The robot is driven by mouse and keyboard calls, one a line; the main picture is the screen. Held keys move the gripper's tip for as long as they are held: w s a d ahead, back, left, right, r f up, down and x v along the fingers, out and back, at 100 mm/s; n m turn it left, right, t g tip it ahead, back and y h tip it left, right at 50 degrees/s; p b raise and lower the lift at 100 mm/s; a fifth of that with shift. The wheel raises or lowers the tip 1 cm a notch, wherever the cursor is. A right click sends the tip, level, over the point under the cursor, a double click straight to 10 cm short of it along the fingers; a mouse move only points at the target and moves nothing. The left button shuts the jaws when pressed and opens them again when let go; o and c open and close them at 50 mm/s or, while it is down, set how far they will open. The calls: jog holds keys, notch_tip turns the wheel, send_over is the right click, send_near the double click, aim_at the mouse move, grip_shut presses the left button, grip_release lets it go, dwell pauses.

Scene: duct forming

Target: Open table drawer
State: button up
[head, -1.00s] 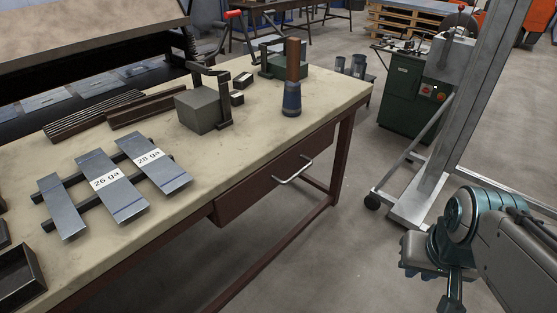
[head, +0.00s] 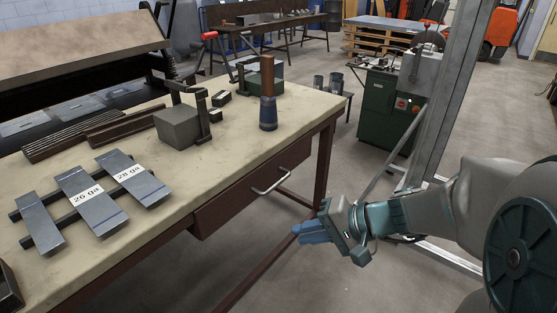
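The table drawer (head: 235,204) is a dark red-brown front under the tabletop, and it looks shut. Its silver bar handle (head: 271,181) sticks out from the right part of the front. My gripper (head: 303,233) has blue fingers and points left, to the lower right of the handle and apart from it. The fingers appear close together from this side, and I cannot tell whether there is a gap between them. Nothing shows held in them. The worktable (head: 182,187) has a beige top and dark red-brown legs.
On the tabletop are labelled sheet metal strips (head: 90,201), a grey block (head: 178,127) and a blue and brown cylindrical tool (head: 268,95). A table leg (head: 324,165) stands right of the drawer. A metal upright (head: 450,90) stands behind my arm. The floor before the drawer is clear.

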aim_at(278, 183)
jog(key=w+d+r+m+t+y, duration=0.1)
jog(key=w+d+m+t, duration=0.15)
jog(key=w, duration=0.25)
jog(key=w+d+r+m+t, duration=0.1)
jog(key=w+d+t, duration=0.1)
jog(key=w+t, duration=0.2)
jog(key=shift+g, duration=0.25)
jog(key=p+x, duration=0.2)
jog(key=x, duration=1.1)
jog(key=shift+w+a, duration=0.1)
jog(key=shift+a, duration=0.35)
grip_shut()
